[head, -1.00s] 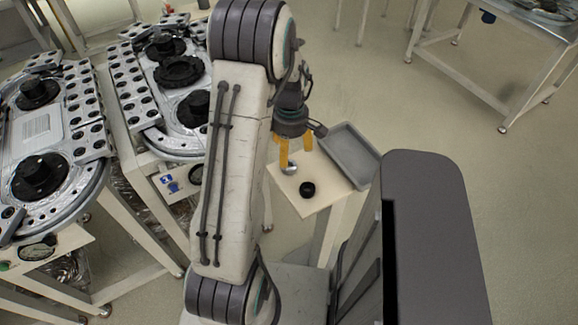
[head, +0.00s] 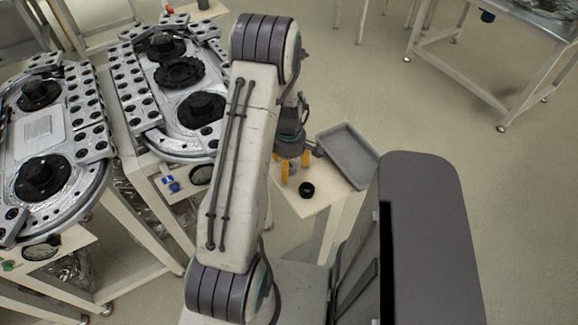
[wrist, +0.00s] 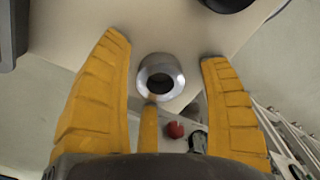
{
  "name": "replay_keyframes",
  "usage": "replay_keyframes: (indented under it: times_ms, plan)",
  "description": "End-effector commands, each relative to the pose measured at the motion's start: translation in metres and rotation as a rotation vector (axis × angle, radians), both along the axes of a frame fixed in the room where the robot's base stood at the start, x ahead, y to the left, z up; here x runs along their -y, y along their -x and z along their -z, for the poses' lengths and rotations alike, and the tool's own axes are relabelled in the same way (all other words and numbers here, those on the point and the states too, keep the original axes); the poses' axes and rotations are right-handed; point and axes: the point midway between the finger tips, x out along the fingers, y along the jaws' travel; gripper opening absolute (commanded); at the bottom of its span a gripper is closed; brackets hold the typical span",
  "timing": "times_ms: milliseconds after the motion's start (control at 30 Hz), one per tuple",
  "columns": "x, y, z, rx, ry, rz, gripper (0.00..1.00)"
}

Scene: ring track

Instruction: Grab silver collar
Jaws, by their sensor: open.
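The silver collar (wrist: 158,66) shows in the wrist view as a shiny ring with a dark hole, on a pale tabletop near its edge. My gripper (wrist: 166,52) is open above it, with two yellow fingers to the left and right of the collar and a third just below it in the picture. There are visible gaps to the two side fingers; whether the third touches it I cannot tell. In the head view my gripper (head: 294,168) hangs low over the small table (head: 322,197), and the collar is hidden there by the fingers.
A black round part (head: 307,189) lies close to the gripper on the same table. A grey tray (head: 348,157) sits at the table's far right. The ring track (head: 165,130) with black round parts is to the left. Open floor lies to the right.

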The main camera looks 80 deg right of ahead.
Motion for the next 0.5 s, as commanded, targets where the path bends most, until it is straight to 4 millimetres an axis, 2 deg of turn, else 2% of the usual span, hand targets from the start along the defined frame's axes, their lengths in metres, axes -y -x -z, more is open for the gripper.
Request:
replay_keyframes:
  times_ms: [267, 500]
  plan:
    - [-0.0001, 0.0, 0.0009, 0.0, 0.0, 0.0, 0.71]
    - [-0.0001, 0.0001, 0.0007, 0.0, 0.0, 0.0, 0.49]
